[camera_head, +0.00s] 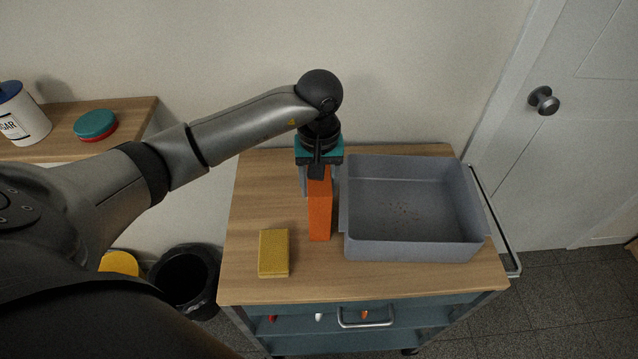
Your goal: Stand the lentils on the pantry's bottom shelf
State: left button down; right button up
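An orange box (320,212) stands on the wooden top of a trolley, left of a grey bin. It carries no readable label, so I cannot tell whether it is the lentils. My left gripper (318,180) points down at the far end of the orange box, with fingers on either side of it. The wrist hides part of this, and I cannot tell whether the fingers press on the box. A yellow box (273,252) lies on the trolley nearer the front left, also without a readable label. My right gripper and the pantry shelf are not in view.
A wooden counter at left holds a sugar canister (22,118) and a teal-and-red tin (96,125). A black waste bin (186,277) stands on the floor. A door is at right.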

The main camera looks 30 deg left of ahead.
pick_arm(q)
jog(key=shift+f, duration=0.15)
jog(key=shift+c, duration=1.1)
grip_release()
